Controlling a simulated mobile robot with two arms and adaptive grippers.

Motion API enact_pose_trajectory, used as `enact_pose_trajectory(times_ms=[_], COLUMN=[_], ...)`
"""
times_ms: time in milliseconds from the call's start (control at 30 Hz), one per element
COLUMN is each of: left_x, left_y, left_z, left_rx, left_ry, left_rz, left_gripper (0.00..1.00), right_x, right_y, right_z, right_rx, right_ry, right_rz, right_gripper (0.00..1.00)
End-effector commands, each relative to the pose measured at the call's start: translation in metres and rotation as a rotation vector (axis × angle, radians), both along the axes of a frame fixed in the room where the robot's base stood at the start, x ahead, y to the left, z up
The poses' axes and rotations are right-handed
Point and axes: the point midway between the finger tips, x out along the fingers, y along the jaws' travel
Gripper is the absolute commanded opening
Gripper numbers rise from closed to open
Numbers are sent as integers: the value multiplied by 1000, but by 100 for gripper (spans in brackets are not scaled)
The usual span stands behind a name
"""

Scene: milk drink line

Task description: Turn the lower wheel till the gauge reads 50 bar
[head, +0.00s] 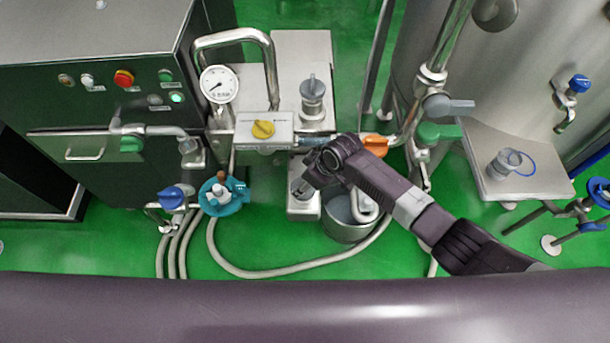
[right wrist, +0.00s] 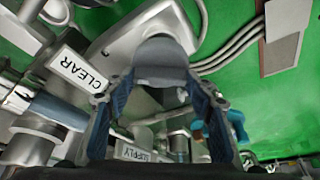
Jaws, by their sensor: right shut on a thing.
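The lower wheel (head: 301,188) is a grey knob on a steel block, partly covered by my right gripper in the head view. My left gripper is not in view.
A similar grey knob (head: 312,88) stands behind. A yellow knob (head: 263,129) and an orange knob (head: 374,144) flank my gripper. A steel bucket (head: 345,222) stands under my right arm. Hoses (head: 250,272) run over the green floor. A "CLEAR" label (right wrist: 80,68) is near the fingers.

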Motion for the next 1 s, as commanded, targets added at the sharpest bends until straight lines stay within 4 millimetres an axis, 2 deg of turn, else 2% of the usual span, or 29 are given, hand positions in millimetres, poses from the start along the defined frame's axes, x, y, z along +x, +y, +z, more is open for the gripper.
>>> enact_pose_trajectory(times_ms=[33,300,867,900,1000], left_x=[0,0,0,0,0], left_y=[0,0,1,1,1], left_z=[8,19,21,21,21], left_rx=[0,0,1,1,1], left_ry=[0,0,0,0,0], left_rz=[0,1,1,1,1], left_gripper=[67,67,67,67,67], right_x=[-1,0,1,1,1], right_y=[1,1,1,1,1], right_z=[4,2,1,1,1], right_rx=[2,2,2,2,2], right_ry=[1,-1,-4,-4,-2], right_rz=[-28,-139,-174,-174,-173], right_gripper=[25,25,25,51,62])
